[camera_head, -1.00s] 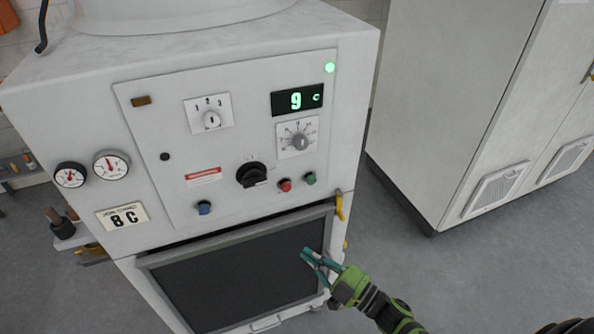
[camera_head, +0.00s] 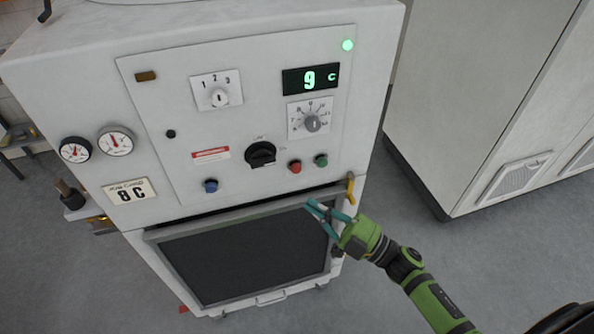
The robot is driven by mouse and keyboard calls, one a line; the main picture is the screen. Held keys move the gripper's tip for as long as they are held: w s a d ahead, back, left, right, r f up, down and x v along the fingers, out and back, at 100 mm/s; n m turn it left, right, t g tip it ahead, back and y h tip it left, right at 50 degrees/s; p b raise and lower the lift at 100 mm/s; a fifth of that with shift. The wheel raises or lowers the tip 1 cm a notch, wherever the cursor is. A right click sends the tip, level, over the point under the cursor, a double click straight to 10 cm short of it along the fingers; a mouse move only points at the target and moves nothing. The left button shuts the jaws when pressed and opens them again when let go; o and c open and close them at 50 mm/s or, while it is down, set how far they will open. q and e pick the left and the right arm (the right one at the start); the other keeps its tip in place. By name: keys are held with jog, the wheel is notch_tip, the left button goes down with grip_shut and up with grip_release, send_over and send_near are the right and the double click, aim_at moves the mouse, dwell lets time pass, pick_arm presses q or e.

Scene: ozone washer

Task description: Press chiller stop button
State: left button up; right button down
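The chiller is a white cabinet with a control panel (camera_head: 180,115) on its front. A red button (camera_head: 295,167), which looks like the stop button, sits low on the panel. It lies between a black rotary switch (camera_head: 261,154) and a green button (camera_head: 321,160). My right gripper (camera_head: 310,205), with teal fingers, is in front of the dark lower front panel. It is below the red button and apart from it. Its fingertips come together and hold nothing. My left gripper is not in view.
A blue button (camera_head: 210,186) is at the panel's lower left. A yellow handle (camera_head: 351,189) sticks out at the cabinet's right edge, close to my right gripper. A display (camera_head: 310,79) reads 9 C. A grey cabinet (camera_head: 455,90) stands to the right, with bare floor between.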

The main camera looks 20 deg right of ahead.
aim_at(296, 169)
jog(key=w+b, duration=0.2)
jog(key=w, duration=0.5)
jog(key=shift+w+a+b, duration=0.1)
jog(key=shift+w+b, duration=0.15)
jog(key=shift+b, duration=0.05)
dwell(1.2)
jog(key=shift+w, duration=0.25)
jog(key=shift+w, duration=0.45)
dwell(0.6)
dwell(0.3)
jog(key=shift+s, duration=0.9)
jog(key=shift+p, duration=0.3)
